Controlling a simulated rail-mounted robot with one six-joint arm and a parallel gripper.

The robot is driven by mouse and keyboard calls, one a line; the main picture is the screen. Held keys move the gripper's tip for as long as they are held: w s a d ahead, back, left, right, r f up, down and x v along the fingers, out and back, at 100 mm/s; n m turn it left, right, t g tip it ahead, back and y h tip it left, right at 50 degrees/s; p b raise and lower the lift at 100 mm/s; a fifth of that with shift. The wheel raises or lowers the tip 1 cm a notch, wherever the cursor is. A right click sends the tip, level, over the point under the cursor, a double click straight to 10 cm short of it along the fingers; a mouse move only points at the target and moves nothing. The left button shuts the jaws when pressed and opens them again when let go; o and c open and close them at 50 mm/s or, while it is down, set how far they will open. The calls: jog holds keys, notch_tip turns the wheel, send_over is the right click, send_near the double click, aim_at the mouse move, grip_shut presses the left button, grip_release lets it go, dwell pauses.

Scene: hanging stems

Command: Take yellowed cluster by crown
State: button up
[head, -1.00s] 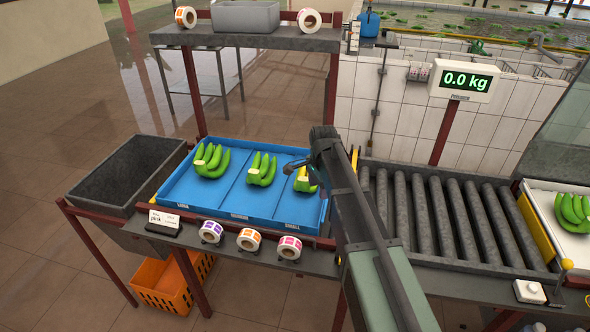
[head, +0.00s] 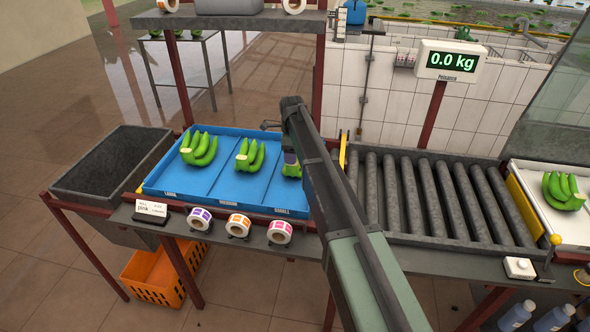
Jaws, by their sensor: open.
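Three green banana clusters lie in the blue tray (head: 216,194). One cluster (head: 199,149) is in the compartment marked large, one (head: 250,155) in the middle, and one (head: 291,170) in the small compartment, partly hidden by my arm. Another green cluster (head: 563,191) lies on the white scale pan (head: 534,173) at the right. None looks clearly yellowed from here. My gripper (head: 279,132) is at the back of the small compartment, mostly hidden by my arm. It is open, with a dark finger showing at the left. Whether it touches the near cluster cannot be told.
A grey bin (head: 113,163) stands left of the tray, with an orange crate (head: 165,272) below. A roller conveyor (head: 430,200) runs between tray and scale. Label rolls (head: 239,225) line the front edge. The display (head: 451,62) reads 0.0 kg.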

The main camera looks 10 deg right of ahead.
notch_tip(320, 180, down, 5)
jog(key=b, duration=0.3)
jog(key=shift+w+r, duration=0.1)
jog(key=shift+w, duration=0.05)
jog(key=shift+r, duration=0.3)
grip_shut()
jog(key=shift+r, duration=0.1)
notch_tip(320, 180, up, 20)
jog(key=p, duration=2)
